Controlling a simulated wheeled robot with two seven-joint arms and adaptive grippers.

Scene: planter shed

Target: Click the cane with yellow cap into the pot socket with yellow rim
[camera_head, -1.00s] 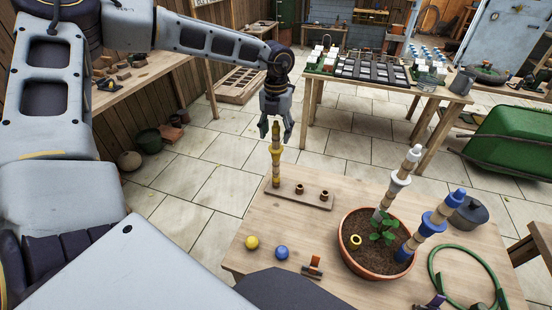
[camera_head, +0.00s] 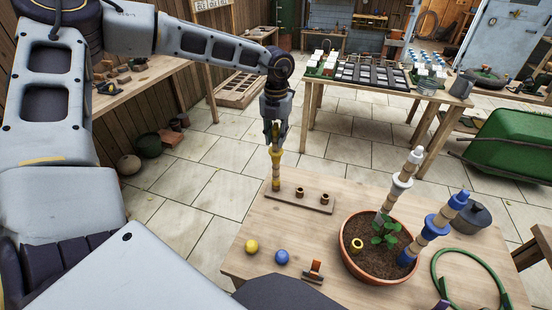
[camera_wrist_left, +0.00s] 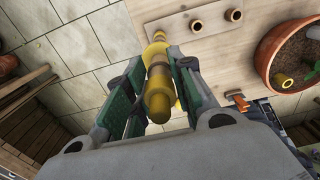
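The cane with yellow cap (camera_head: 276,172) stands upright at the left end of a wooden rack (camera_head: 312,203) on the table. My left gripper (camera_head: 276,140) points down over its top, with fingers on both sides. In the left wrist view the cane's yellow top (camera_wrist_left: 158,105) lies between the green finger pads, which look apart from it; the gripper is open. The pot socket with yellow rim (camera_head: 357,245) is empty in the soil of the terracotta pot (camera_head: 347,262), left of the plant. It also shows in the left wrist view (camera_wrist_left: 283,80). My right gripper is out of view.
A white-capped cane (camera_head: 402,182) and a blue-capped cane (camera_head: 436,226) stand tilted in the pot. Yellow (camera_head: 251,246) and blue (camera_head: 282,257) balls, an orange clip (camera_head: 314,270), a green hose ring (camera_head: 434,278) and a dark lidded pot (camera_head: 474,218) lie around.

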